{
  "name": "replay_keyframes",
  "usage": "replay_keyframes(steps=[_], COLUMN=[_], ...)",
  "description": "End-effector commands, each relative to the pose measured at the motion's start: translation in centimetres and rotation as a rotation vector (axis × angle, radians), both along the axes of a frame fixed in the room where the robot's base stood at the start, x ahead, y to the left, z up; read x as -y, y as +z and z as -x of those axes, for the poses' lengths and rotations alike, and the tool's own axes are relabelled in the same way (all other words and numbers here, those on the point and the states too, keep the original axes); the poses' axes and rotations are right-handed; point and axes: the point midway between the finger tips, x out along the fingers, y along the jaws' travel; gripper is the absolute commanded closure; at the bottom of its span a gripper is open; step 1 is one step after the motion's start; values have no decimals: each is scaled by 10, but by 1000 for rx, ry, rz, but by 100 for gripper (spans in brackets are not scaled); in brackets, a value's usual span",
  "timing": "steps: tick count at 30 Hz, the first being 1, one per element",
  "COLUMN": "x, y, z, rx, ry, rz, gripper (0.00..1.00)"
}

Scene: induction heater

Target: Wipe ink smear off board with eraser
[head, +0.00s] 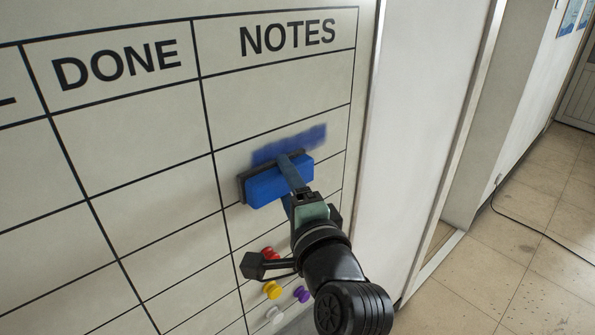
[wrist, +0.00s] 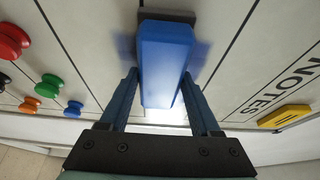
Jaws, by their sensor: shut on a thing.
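The eraser (head: 279,181) is a blue block with a dark pad, held against or very close to the whiteboard (head: 160,190) in the NOTES column. My gripper (head: 290,180) is shut on it; in the wrist view the eraser (wrist: 165,60) sits between the two fingers of my gripper (wrist: 163,95). The blue ink smear (head: 305,140) shows above and to the right of the eraser. In the wrist view parts of the smear (wrist: 200,55) show beside the eraser. The eraser hides part of the smear's area. Whether the pad touches the board I cannot tell.
Several coloured magnets, among them a yellow one (head: 272,290) and a purple one (head: 302,294), sit on the board below the eraser. A yellow item (wrist: 285,117) is near the board's edge in the wrist view. Tiled floor (head: 540,230) lies open at right.

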Motion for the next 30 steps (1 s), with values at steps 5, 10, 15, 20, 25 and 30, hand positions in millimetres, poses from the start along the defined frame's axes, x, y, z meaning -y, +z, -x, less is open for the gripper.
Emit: replay_keyframes(steps=[5, 10, 15, 20, 25, 30], x=[-9, -16, -28, -35, -36, -35], y=[1, 1, 2, 1, 4, 18], z=[5, 9, 19, 24, 25, 25], rx=[1, -2, -2, 0, 1, 2], ry=[6, 8, 8, 7, 6, 5], rz=[1, 0, 0, 0, -1, 0], gripper=[81, 81, 81, 81, 81, 81])
